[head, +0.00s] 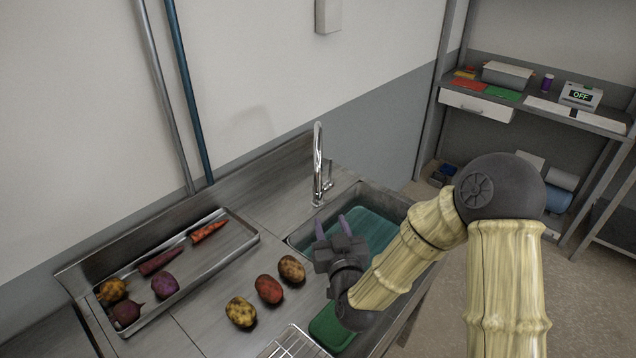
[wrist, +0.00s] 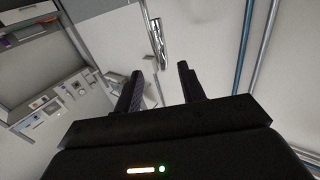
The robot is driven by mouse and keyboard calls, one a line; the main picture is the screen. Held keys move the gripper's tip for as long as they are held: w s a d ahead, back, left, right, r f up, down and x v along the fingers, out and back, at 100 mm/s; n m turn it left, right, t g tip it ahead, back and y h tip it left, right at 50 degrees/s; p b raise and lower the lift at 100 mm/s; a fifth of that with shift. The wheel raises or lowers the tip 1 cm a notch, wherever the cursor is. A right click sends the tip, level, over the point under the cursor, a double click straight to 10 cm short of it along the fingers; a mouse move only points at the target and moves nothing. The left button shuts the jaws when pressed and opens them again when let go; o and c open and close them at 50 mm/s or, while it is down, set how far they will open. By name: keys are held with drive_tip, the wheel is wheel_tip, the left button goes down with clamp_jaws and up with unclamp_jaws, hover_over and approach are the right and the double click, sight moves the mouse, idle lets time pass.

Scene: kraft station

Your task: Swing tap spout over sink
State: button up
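The chrome tap (head: 318,165) stands upright at the back left corner of the sink (head: 297,241), with a small lever on its right side. Its tall spout looks nearly edge-on, so I cannot tell exactly where its outlet points. My gripper (head: 332,224) is over the sink's left front part, in front of the tap and apart from it. Its two fingers are spread and nothing is between them. In the wrist view the tap (wrist: 157,42) shows beyond the gap between the fingertips (wrist: 160,68).
Several potatoes (head: 269,289) lie on the counter left of the sink. A metal tray (head: 222,258) with vegetables is further left. A green item (head: 330,325) and a wire rack (head: 292,345) are at the front. Two pipes (head: 190,90) run down the wall. A shelf (head: 580,120) stands right.

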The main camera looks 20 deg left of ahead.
sight(319, 186)
drive_tip(key=p+x, duration=0.5)
drive_tip(key=x, duration=1.1)
drive_tip(key=shift+p, duration=0.3)
clamp_jaws()
